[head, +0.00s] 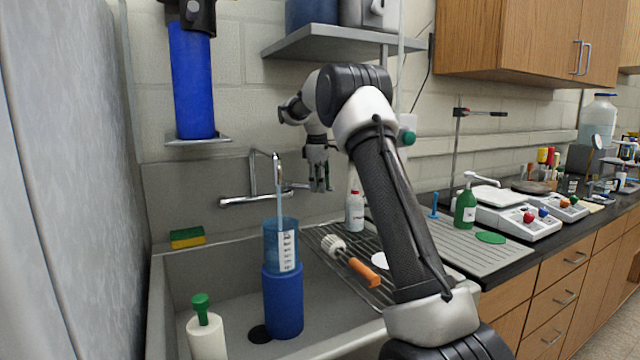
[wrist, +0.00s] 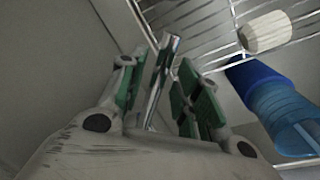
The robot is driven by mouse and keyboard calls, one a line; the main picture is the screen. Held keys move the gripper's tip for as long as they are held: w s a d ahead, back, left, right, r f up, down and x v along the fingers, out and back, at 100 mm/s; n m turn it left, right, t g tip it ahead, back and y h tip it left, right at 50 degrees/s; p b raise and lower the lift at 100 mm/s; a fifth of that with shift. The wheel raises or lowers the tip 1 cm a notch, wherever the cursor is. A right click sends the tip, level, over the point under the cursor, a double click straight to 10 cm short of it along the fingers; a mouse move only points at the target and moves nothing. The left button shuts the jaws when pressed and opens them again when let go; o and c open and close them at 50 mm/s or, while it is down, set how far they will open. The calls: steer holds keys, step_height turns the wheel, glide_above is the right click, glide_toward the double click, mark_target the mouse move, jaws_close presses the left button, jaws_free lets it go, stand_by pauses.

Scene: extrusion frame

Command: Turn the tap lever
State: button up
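The chrome tap (head: 252,198) is on the back wall of the sink, with its spout arching forward. The tap lever (head: 296,186) is a short chrome bar at its right end, partly hidden by my gripper (head: 320,184). In the wrist view, a chrome bar, apparently the lever (wrist: 164,62), lies between the green-padded fingers of my gripper (wrist: 158,72). The fingers are apart, with a gap visible on the right side of the bar. Contact on the left side is unclear. A thin pale stream runs from the spout into a clear blue beaker (head: 272,245).
The beaker stands on a blue cylinder (head: 284,305) in the sink (head: 220,285). A wire rack (head: 325,240) holds an orange-handled brush (head: 358,268) and a white bottle (head: 355,212). A sponge (head: 187,238) sits on the left rim. A shelf (head: 325,38) hangs above my arm.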

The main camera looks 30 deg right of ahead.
jaws_close()
steer(key=shift+a, duration=0.1)
steer(key=s+a+m+g, duration=0.1)
steer(key=s+a+m, duration=0.2)
steer(key=a+m, duration=0.5)
steer(key=shift+a+m+g+h, duration=0.15)
steer(key=shift+m+g+h, duration=0.15)
steer(key=shift+m, duration=0.3)
stand_by(0.4)
steer(key=shift+o, duration=1.4)
jaws_free()
